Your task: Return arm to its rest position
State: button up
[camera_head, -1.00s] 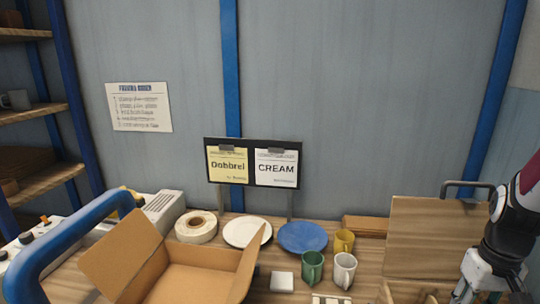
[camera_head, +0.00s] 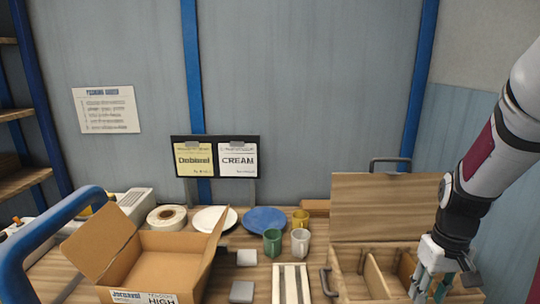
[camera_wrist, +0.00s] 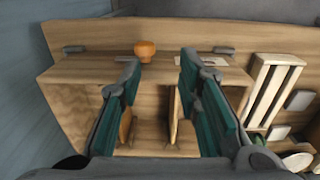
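My gripper (camera_head: 430,287) is at the lower right of the head view, over the wooden compartment box (camera_head: 352,284) with its raised lid. In the wrist view my gripper (camera_wrist: 160,64) has its two teal-padded fingers well apart, with nothing held between them. The wooden box (camera_wrist: 75,88) lies beneath the fingers there, with its dividers showing between and beside them. Whether the fingers touch the box I cannot tell. My arm comes down from the upper right of the head view, bent at the wrist.
An open cardboard box (camera_head: 160,272) stands at the left. A white plate (camera_head: 212,220), blue plate (camera_head: 264,221), green mug (camera_head: 272,243), white mug (camera_head: 300,242) and yellow mug (camera_head: 300,219) stand at the back. A slatted rack (camera_head: 290,284) lies in front.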

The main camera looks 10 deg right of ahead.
jog(key=s+a+r+n+t, duration=0.1)
jog(key=s+a+r+t, duration=0.1)
jog(key=a+r, duration=0.7)
jog(key=s+a+r+n+t, duration=0.1)
jog(key=s+a+r+t, duration=0.2)
jog(key=a+r, duration=0.6)
jog(key=a, duration=0.5)
jog(key=shift+s+a+n, duration=0.15)
jog(key=shift+s+n, duration=0.2)
jog(key=shift+n, duration=0.05)
